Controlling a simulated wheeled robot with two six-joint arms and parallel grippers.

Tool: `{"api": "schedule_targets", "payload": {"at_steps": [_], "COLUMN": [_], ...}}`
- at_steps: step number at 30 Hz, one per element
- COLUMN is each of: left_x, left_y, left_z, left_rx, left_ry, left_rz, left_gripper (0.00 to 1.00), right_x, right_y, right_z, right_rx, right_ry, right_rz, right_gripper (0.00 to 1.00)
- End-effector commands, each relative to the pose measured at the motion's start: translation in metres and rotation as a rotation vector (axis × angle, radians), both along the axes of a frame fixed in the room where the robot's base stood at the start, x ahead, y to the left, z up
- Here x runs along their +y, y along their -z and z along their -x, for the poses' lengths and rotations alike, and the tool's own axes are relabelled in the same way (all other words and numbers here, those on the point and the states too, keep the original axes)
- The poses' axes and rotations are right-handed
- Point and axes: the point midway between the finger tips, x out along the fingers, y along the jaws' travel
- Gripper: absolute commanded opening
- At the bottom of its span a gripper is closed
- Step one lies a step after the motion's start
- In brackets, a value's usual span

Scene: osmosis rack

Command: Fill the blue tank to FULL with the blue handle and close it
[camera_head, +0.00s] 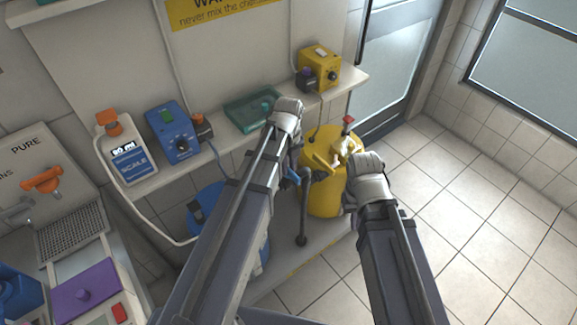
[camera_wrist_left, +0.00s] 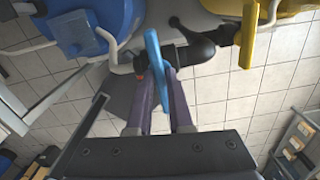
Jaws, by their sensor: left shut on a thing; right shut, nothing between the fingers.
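The blue tank (camera_head: 206,207) stands on the low shelf, largely hidden behind my left arm in the head view. It also shows at the upper left of the left wrist view (camera_wrist_left: 112,14). The blue handle (camera_head: 292,177) is a flat bar beside a black fitting; it is clear in the left wrist view (camera_wrist_left: 155,62). My left gripper (camera_wrist_left: 152,88) is shut on the blue handle. My right gripper (camera_head: 366,172) is shut and empty beside the yellow tank, its fingertips mostly hidden. No fill level on the blue tank is readable.
The yellow tank (camera_head: 322,200) with its yellow handle (camera_head: 318,162) stands right of the blue handle. Tiled floor at right is clear.

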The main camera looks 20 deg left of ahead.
Motion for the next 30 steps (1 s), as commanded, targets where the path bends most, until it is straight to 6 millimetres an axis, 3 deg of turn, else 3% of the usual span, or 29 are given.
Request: {"api": "schedule_targets", "payload": {"at_steps": [2,3,9,20,30], "left_x": [0.000,0.000,0.000,0.000,0.000], "left_y": [0.000,0.000,0.000,-0.003,-0.035], "left_z": [0.000,0.000,0.000,0.000,0.000], "left_rx": [0.000,0.000,0.000,0.000,0.000], "left_ry": [0.002,0.001,0.000,-0.001,0.000], "left_rz": [0.000,0.000,0.000,0.000,0.000], "left_gripper": [0.00,0.23,0.46,0.46,0.46], "right_x": [0.000,0.000,0.000,0.000,0.000], "right_y": [0.000,0.000,0.000,-0.003,-0.035], "right_z": [0.000,0.000,0.000,0.000,0.000], "right_rx": [0.000,0.000,0.000,0.000,0.000], "right_ry": [0.000,0.000,0.000,0.000,-0.001], "right_rz": [0.000,0.000,0.000,0.000,0.000], "right_gripper": [0.00,0.00,0.00,0.00,0.00]}}
